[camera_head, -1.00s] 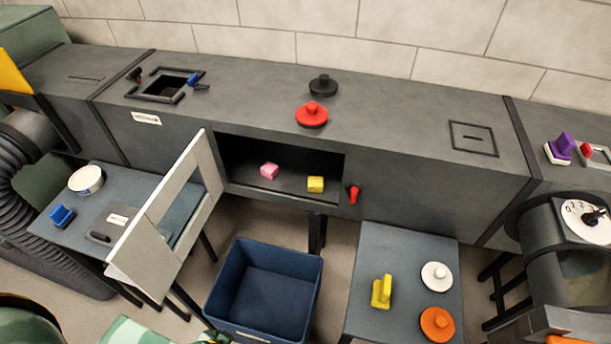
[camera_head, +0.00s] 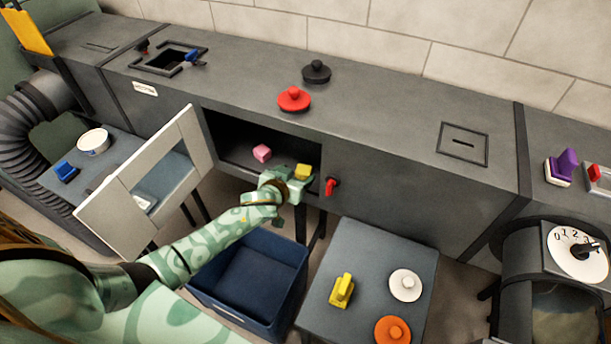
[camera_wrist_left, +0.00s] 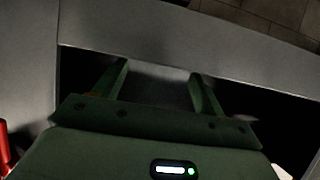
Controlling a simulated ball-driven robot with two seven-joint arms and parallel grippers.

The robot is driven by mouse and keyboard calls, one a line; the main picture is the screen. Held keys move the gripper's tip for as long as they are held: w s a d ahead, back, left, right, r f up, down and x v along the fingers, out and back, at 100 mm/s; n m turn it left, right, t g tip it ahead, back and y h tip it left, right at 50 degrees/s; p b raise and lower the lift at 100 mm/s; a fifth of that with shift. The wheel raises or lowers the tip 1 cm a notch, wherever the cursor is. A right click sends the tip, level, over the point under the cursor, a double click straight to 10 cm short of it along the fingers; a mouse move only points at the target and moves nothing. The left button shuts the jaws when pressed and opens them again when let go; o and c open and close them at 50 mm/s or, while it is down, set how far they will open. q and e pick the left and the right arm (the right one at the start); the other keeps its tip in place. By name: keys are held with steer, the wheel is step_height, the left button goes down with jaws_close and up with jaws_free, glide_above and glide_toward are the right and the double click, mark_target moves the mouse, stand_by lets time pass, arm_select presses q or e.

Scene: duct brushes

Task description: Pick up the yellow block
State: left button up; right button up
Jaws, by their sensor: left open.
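The yellow block (camera_head: 302,171) sits near the right end of the open compartment in the dark duct. My left gripper (camera_head: 288,181) is at the compartment's opening, just in front of the yellow block and to its left, and it overlaps the block's lower edge in the head view. Its two fingers are spread apart in the left wrist view (camera_wrist_left: 160,88), with no block visible between them there. Whether the fingers flank the yellow block cannot be told. My right gripper is not in view.
A pink block (camera_head: 262,153) sits further left in the compartment. The white door (camera_head: 135,185) stands open at left. A red handle (camera_head: 331,186) juts out just right of the opening. A blue bin (camera_head: 250,275) and a table (camera_head: 372,250) with a yellow brush (camera_head: 341,291) stand below.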

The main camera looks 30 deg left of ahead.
mark_target(303, 170)
arm_select(q)
steer(key=b+x, duration=0.1)
steer(key=x, duration=0.1)
steer(key=b+x, duration=0.2)
steer(key=x, duration=0.1)
steer(key=shift+d+f, duration=0.2)
steer(key=shift+f, duration=0.2)
steer(key=shift+w, duration=0.25)
steer(key=shift+s+r, duration=0.1)
steer(key=shift+r, duration=0.1)
steer(key=c, duration=1.1)
